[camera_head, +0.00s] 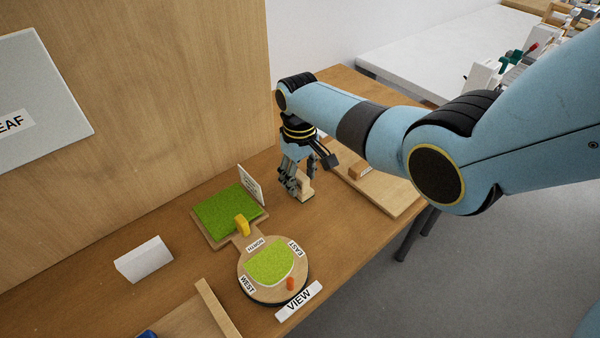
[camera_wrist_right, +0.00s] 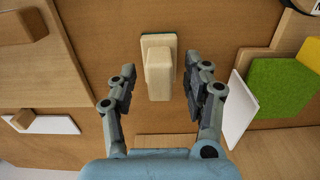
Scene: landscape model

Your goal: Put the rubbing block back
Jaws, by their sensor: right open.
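The rubbing block (camera_wrist_right: 159,75) is a pale wooden block with a handle-like top and a thin dark green edge at its base. It stands on the brown table, and in the head view (camera_head: 307,190) it is partly hidden behind my right gripper. My right gripper (camera_head: 296,186) points down over it. In the right wrist view my right gripper (camera_wrist_right: 161,82) is open, with one finger on each side of the block and visible gaps between. My left gripper is not in view.
A round wooden board (camera_head: 246,284) with direction labels and a green patch stands left of the gripper. Behind it lies a green square (camera_head: 226,209) with an upright white card (camera_head: 251,185). A wooden tray (camera_head: 399,199) lies to the right, near the table edge.

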